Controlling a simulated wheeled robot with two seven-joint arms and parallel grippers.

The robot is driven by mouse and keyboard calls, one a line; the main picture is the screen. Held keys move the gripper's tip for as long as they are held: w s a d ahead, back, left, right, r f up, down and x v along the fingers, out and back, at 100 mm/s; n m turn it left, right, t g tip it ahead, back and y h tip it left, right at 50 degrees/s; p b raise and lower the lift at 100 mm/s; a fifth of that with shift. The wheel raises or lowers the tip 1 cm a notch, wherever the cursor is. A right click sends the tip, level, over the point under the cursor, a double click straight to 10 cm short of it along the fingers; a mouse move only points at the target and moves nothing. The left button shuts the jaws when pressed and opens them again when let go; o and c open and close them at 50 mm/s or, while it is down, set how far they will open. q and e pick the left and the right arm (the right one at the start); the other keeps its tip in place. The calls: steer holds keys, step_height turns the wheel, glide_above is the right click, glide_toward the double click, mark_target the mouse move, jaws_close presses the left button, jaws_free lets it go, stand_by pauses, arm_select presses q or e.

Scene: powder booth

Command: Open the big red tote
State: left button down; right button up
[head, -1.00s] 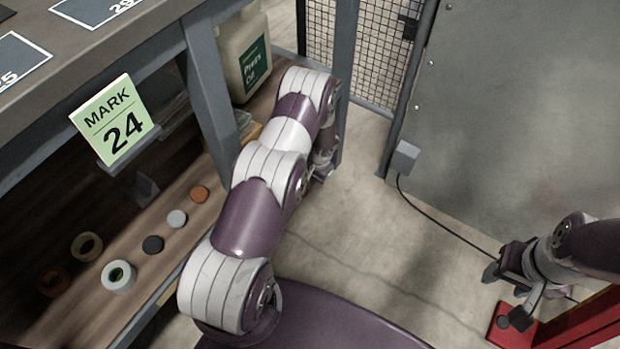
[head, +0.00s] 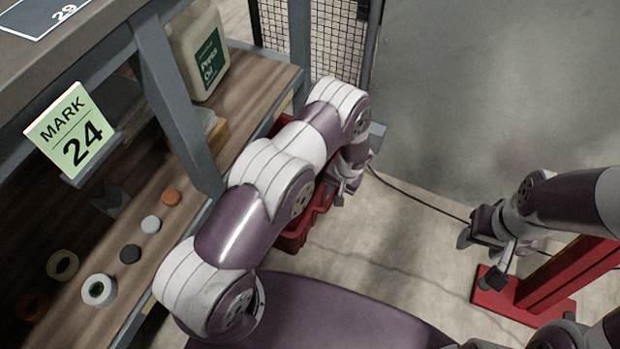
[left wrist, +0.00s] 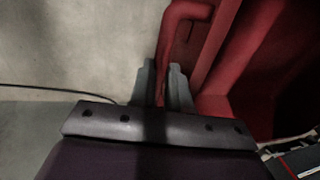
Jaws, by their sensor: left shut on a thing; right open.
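The big red tote (head: 293,238) shows in the head view beside and below the wooden shelf, jutting out over the floor. My left arm hides much of it. In the left wrist view, its red wall (left wrist: 218,45) and dark inside fill the right side. My left gripper (head: 341,195) is at the tote's outer end. In the left wrist view, the gripper (left wrist: 163,85) is shut on a red handle-like bar of the tote. My right gripper (head: 484,247) is open and empty at the right, above a red metal base.
The shelf holds several tape rolls and discs (head: 99,290) and a pale jug (head: 199,55). A green card (head: 71,133) reads MARK 24. A red stand (head: 560,275) is at the right. A cable (head: 420,202) crosses the floor.

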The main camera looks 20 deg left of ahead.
arm_select(q)
steer(key=d, duration=0.6)
steer(key=shift+s+d, duration=0.2)
steer(key=shift+s, duration=0.1)
steer(key=c, duration=1.1)
jaws_free()
step_height(320, 180, up, 12)
steer(key=d+p, duration=0.2)
steer(key=p, duration=0.3)
steer(key=shift+d+r+p, duration=0.15)
steer(key=shift+r+p, duration=0.05)
steer(key=shift+p, duration=0.2)
